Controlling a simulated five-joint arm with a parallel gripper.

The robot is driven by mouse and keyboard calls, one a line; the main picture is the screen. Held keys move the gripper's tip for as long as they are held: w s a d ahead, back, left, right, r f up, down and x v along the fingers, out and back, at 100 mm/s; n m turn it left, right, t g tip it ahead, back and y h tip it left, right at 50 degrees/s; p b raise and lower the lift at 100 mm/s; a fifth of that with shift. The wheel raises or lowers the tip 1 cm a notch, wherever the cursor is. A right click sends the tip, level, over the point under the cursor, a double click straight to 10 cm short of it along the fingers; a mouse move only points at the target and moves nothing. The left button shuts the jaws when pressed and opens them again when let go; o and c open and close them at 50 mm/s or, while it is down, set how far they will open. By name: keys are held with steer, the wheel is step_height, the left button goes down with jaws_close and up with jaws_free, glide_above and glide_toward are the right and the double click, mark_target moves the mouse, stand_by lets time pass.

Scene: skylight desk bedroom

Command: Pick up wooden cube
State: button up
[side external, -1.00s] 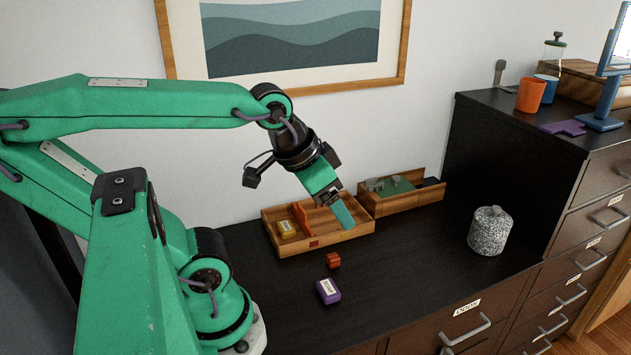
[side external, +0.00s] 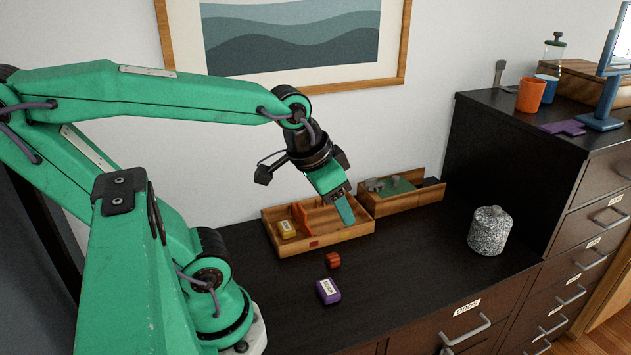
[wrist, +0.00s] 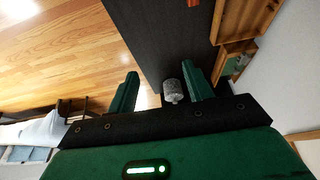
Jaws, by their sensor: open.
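The wooden cube (side external: 333,260) is small and reddish-orange. In the side view it sits on the dark desktop, in front of the wooden tray and just behind a purple labelled block (side external: 328,291). My gripper (side external: 346,212) points down at a slant above the desk, over the right part of the tray in the picture, higher than the cube and apart from it. In the wrist view my gripper (wrist: 164,82) has its two green fingers wide apart with nothing held between them. A reddish bit at that view's top edge is too cut off to identify.
A wooden tray (side external: 272,232) holds a yellow block and an orange piece. A second wooden box (side external: 402,204) stands beside it. A speckled grey jar (side external: 490,231) stands on the right of the desktop, near the taller dark cabinet. The desktop between cube and jar is clear.

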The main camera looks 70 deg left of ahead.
steer(key=w+a+f+g, duration=0.3)
steer(key=w+a+f, duration=0.15)
steer(key=f, duration=0.25)
steer(key=g, duration=0.2)
glide_above(333, 256)
step_height(333, 256, down, 8)
steer(key=shift+w, duration=0.15)
steer(key=shift+f, duration=0.1)
steer(key=shift+f, duration=1.15)
steer(key=shift+f, duration=2.6)
steer(key=shift+c, duration=0.4)
steer(key=c, duration=1)
